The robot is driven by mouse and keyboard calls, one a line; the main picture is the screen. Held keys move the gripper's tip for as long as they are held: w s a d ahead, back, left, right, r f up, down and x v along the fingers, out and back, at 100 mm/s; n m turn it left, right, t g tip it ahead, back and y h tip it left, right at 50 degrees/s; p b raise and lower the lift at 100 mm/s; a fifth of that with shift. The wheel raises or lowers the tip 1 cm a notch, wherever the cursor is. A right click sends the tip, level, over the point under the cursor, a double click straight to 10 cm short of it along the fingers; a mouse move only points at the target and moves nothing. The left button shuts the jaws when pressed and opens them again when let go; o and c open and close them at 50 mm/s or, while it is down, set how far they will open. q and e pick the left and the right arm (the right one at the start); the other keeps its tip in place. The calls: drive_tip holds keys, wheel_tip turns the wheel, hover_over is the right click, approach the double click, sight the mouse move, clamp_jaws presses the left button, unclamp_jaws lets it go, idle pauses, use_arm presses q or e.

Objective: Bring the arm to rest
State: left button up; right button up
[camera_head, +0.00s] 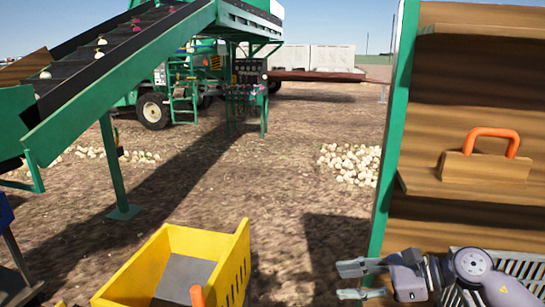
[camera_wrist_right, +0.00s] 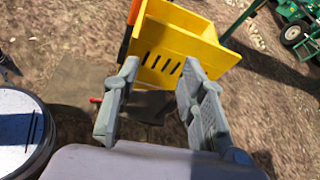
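My right gripper (camera_head: 348,281) is at the lower right of the head view, in front of the wooden shelf (camera_head: 430,181), with its fingers pointing left. The two fingers are apart, with nothing between them. In the right wrist view the gripper (camera_wrist_right: 161,68) also shows open and empty, with a yellow bin (camera_wrist_right: 182,36) beyond its fingertips. My left gripper is not in view.
The yellow bin (camera_head: 236,275) is at the bottom centre, left of my right gripper. An orange-handled wooden tool (camera_head: 485,168) stands on the shelf. A green conveyor (camera_head: 120,75) carrying onions slopes across the upper left. Onion piles (camera_head: 350,163) lie on open soil.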

drive_tip(key=a+r+m+t+y, duration=0.4)
drive_tip(key=a+m+t, duration=0.1)
drive_tip(key=a+m, duration=0.15)
drive_tip(key=s+d+f+m+t+h, duration=0.15)
drive_tip(key=d+f+m+h, duration=0.35)
drive_tip(key=m, duration=0.6)
drive_tip(key=s+d+f+m+t+h, duration=0.1)
drive_tip(key=d+f+m+t+h, duration=0.2)
drive_tip(key=m+h, duration=0.55)
drive_tip(key=s+d+f+m+t+h, duration=0.1)
drive_tip(key=d+f+m+t+h, duration=0.3)
drive_tip(key=m, duration=1)
drive_tip(key=s+a+f+m+g, duration=0.1)
drive_tip(key=s+f+m+g, duration=0.55)
drive_tip(key=s, duration=0.55)
drive_tip(key=s+a+f+m+g, duration=0.1)
drive_tip(key=s+f+m+g, duration=0.3)
drive_tip(key=s+f+g, duration=0.55)
drive_tip(key=s+f, duration=0.2)
drive_tip(key=f, duration=1.1)
drive_tip(key=s+f, duration=0.2)
drive_tip(key=f, duration=1.1)
drive_tip(key=s+d+f, duration=0.3)
drive_tip(key=s+f, duration=1.3)
drive_tip(key=s, duration=0.1)
drive_tip(key=shift+f+g+y, duration=0.2)
drive_tip(key=shift+g+y, duration=0.15)
drive_tip(key=shift+g, duration=0.1)
